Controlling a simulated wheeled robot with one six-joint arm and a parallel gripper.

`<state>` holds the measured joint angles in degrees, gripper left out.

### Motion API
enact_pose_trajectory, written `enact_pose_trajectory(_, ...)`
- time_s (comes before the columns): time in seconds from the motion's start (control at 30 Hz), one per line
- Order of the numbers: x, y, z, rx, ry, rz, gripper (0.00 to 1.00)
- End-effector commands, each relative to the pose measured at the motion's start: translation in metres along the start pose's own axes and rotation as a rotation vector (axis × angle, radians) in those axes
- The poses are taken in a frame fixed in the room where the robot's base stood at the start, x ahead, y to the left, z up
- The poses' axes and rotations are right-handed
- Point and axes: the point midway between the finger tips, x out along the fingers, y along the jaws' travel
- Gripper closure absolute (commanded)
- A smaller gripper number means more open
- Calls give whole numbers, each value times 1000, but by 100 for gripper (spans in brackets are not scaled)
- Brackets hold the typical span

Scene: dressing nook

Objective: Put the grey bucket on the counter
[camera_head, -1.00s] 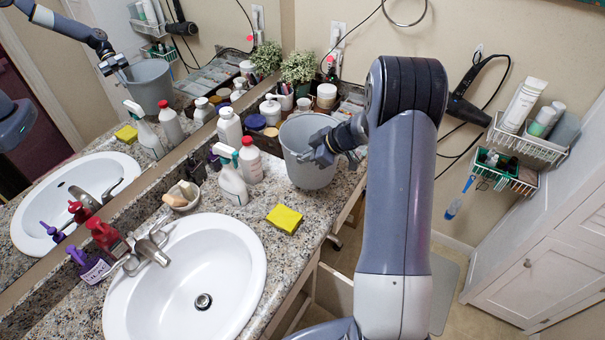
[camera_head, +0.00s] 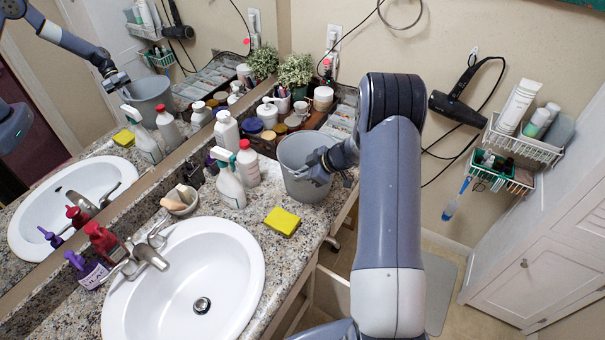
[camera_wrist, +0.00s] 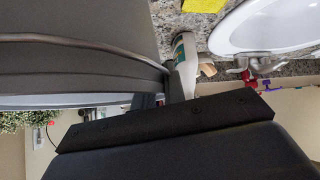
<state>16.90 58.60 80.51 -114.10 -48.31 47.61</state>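The grey bucket (camera_head: 296,186) is upright at the right part of the granite counter (camera_head: 262,258), behind the yellow sponge. Its base looks level with the counter top, but I cannot tell whether a small gap is left. My gripper (camera_head: 316,167) is at the bucket's right side near the rim and appears shut on it; the fingertips are partly hidden. In the wrist view the bucket (camera_wrist: 75,65) fills the upper left, with its rim beside a dark part of my gripper. The bucket also shows in the mirror.
A yellow sponge (camera_head: 282,221), a spray bottle (camera_head: 229,180) and a white bottle (camera_head: 248,163) stand near the bucket's left. Jars and a plant (camera_head: 296,70) are behind it. The sink (camera_head: 190,280) is at front left. The counter's right edge is close.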

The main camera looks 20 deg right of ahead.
Motion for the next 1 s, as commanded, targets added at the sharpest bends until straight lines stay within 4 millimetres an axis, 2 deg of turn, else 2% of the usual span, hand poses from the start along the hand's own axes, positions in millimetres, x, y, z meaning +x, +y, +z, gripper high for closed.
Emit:
enact_pose_trajectory(0.17, 0, 0, 0, 0, 0, 0, 75)
enact_pose_trajectory(0.4, -1, 0, -1, -1, 0, 0, 75)
enact_pose_trajectory(0.53, -10, 1, -2, -1, 1, 1, 75)
enact_pose_trajectory(1.0, -101, 1, -1, 0, -1, 3, 75)
